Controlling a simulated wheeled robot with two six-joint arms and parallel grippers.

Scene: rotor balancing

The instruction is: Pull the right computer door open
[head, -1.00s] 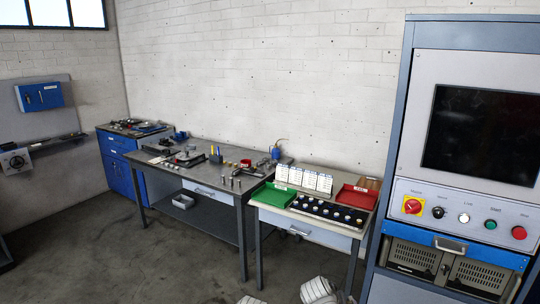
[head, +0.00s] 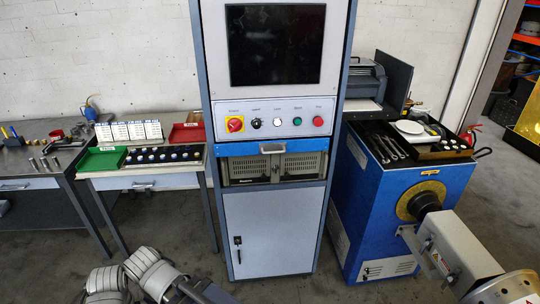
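The right computer door (head: 305,166) is a small grey-beige vented panel in the tall grey-blue cabinet (head: 272,220). It looks closed and sits beside the matching left computer door (head: 248,170), with small dark latches where they meet. A blue strip with a silver handle (head: 272,148) runs just above both doors. Grey links of my arm show at the bottom left, well below and apart from the doors. I cannot make out the fingertips of either gripper, and nothing touches the doors.
Above the doors are a button panel (head: 275,121) and a dark screen (head: 276,46). A blue machine (head: 365,210) stands close on the right. A bench with a green tray (head: 102,160) and a red tray (head: 187,133) stands on the left. Floor shows in front of the cabinet.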

